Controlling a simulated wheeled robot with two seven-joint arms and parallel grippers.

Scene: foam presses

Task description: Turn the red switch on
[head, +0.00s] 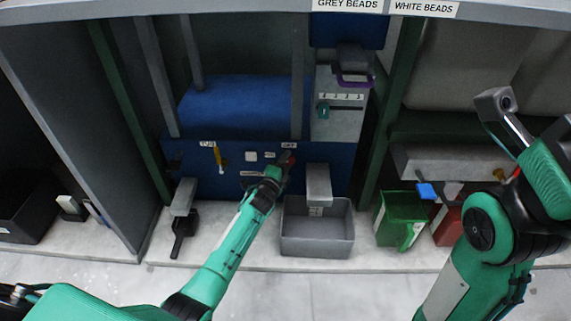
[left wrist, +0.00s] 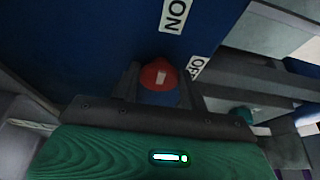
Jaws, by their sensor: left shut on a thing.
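The red switch (head: 291,158) is a round knob on the blue front panel (head: 340,165) of the machine. It shows closer in the left wrist view (left wrist: 153,73), with a short white mark on its face.
A grey bin (head: 317,240) stands on the ledge below the panel, under a grey chute (head: 318,185). A green bin (head: 400,218) and a red bin (head: 447,226) stand to the right. A yellow lever (head: 218,157) is left on the panel. Green posts flank the machine.

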